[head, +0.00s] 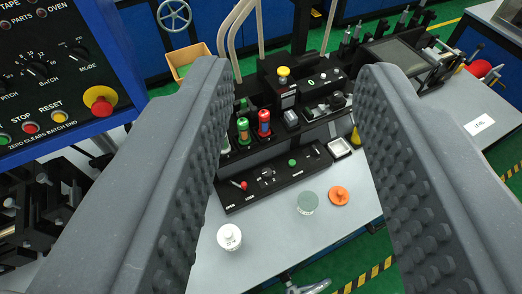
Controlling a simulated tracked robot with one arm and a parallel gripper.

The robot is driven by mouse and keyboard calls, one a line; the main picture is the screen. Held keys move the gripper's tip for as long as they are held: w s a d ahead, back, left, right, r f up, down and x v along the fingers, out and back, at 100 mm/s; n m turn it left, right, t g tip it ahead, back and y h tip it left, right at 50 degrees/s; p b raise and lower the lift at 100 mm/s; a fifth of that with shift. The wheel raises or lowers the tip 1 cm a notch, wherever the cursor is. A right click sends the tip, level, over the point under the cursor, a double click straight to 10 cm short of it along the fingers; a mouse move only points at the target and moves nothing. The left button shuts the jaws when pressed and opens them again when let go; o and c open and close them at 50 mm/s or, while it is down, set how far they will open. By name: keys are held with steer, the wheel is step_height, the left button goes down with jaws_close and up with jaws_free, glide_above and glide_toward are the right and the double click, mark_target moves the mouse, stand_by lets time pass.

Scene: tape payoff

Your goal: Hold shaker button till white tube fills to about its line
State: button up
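My gripper (297,72) is open and empty; its two grey fingers frame the bench, wide apart. Between them, on a black machine, a yellow button (284,72) stands on a raised block. A green button (292,162) sits on a lower black panel with a red-tipped lever. I cannot tell which one is the shaker button. Upright tubes stand left of centre: one green and red (243,130), one blue and red (264,123). A pale tube (225,146) beside them is partly hidden by the left finger. Its fill level and line cannot be made out.
On the grey bench (275,245) lie a white knobbed piece (229,237), a green disc (307,202) and an orange disc (339,195). A blue control panel (50,70) stands left. The bench front is mostly clear.

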stand_by(0.4)
jaws_close()
stand_by(1.5)
